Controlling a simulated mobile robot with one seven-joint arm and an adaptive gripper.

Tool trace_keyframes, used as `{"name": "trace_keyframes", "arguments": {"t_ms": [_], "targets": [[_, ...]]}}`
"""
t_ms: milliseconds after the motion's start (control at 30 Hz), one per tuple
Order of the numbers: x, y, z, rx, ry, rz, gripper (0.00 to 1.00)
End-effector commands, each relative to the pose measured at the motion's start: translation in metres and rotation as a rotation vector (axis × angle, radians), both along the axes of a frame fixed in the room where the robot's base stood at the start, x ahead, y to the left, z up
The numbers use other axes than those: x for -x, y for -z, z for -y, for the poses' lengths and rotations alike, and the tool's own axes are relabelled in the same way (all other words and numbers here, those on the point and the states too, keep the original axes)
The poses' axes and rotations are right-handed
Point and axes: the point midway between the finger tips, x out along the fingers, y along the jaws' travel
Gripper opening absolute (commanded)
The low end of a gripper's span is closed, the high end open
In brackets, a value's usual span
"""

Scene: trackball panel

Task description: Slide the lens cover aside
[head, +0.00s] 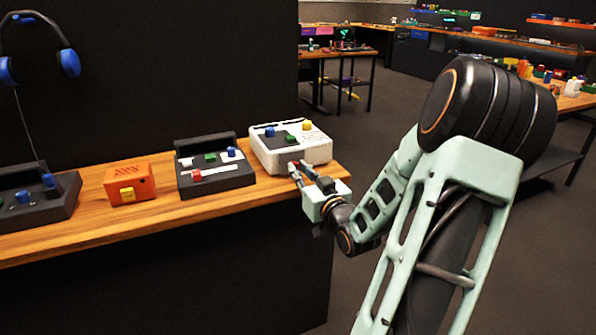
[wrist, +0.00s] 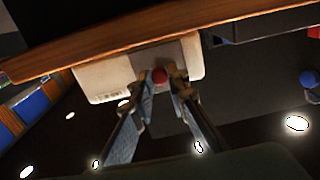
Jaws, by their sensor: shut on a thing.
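A white panel box (head: 290,148) sits at the right end of the wooden shelf. Its top carries a blue knob (head: 269,131), a green knob (head: 290,139) and a yellow knob (head: 307,125). A red knob (head: 293,166) shows at its front side. My gripper (head: 298,170) reaches this front side from the right. In the wrist view the red knob (wrist: 159,75) lies between the two fingertips (wrist: 162,82), with the white box (wrist: 110,77) behind it. The fingers are closed on the red knob. I cannot tell which part is the lens cover.
A dark panel (head: 215,175) with coloured sliders stands left of the white box, then an orange box (head: 132,182) and another dark panel (head: 40,203). The wooden shelf (head: 170,215) has a bare front strip. Headphones (head: 38,45) hang at the left.

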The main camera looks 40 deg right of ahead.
Motion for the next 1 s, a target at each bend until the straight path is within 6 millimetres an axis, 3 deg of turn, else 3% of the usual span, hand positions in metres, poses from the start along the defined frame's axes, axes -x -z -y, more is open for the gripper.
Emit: {"name": "trace_keyframes", "arguments": {"t_ms": [200,300,667,700,833,1000], "targets": [[0.011,-0.002,0.047,0.001,0.006,0.002,0.00],[0.015,-0.002,0.061,0.001,0.004,0.001,0.00],[0.016,0.000,0.067,0.001,0.002,0.000,0.00],[0.016,0.000,0.067,0.001,0.002,0.000,0.18],[0.016,0.000,0.067,0.001,0.002,0.000,0.32],[0.016,0.000,0.067,0.001,0.002,0.000,0.33]]}}
